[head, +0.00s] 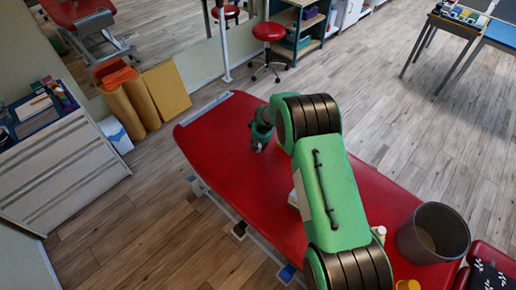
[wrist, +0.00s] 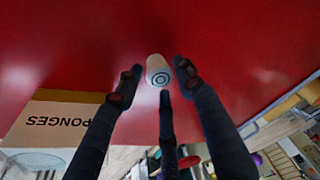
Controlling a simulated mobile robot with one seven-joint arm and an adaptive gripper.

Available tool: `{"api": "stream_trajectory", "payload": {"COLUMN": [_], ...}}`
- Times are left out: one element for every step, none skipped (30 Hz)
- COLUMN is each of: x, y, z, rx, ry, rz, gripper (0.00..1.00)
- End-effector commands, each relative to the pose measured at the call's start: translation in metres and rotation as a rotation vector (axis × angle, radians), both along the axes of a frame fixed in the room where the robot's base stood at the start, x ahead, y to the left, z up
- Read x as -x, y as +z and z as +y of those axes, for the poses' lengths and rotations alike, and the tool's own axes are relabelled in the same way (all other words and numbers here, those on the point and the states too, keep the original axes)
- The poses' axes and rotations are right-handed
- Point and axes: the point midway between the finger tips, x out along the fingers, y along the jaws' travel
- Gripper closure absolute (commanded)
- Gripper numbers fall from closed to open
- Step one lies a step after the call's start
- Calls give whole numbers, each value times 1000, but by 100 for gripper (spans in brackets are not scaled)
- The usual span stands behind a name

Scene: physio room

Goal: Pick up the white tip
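The white tip (wrist: 158,65), a small pale cylinder with dark rings on its end face, is on or just above the red surface in the wrist view. My gripper (wrist: 160,78) has its dark fingers spread around it, one on the left, one on the right and one below. Narrow gaps show between the tip and the left and right fingers; contact with the lower finger is unclear. In the head view my gripper (head: 260,138) is low over the far part of the red treatment table (head: 215,135), and I cannot make out the tip there.
A box lettered SPONGES (wrist: 60,115) lies to the left in the wrist view. The table left of my gripper is clear.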

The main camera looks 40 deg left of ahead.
Motion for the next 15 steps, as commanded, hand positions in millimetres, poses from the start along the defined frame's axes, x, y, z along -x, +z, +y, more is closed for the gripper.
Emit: {"api": "stream_trajectory", "payload": {"x": [-1, -1, -1, -2, -2, -2, -2, -2, -2, -2, -2, -2, -2, -2, -2], "y": [-6, -8, -11, -13, -16, -18, -19, -20, -21, -21, -21, -21, -21, -21, -21], "z": [1, 2, 3, 3, 4, 4, 4, 5, 5, 5, 5, 5, 5, 5, 5], "rx": [1, 0, -1, 0, 0, 0, 0, 0, 0, 0, 0, 0, 0, 0, 0], "ry": [0, 0, 0, 0, 0, 0, 0, 0, 0, 0, 0, 0, 0, 0, 0], "rz": [0, 0, 0, 0, 0, 0, 0, 0, 0, 0, 0, 0, 0, 0, 0], "gripper": [62, 62, 62, 62, 62, 62, 62, 62, 62, 62, 62, 62, 62, 62, 62]}}
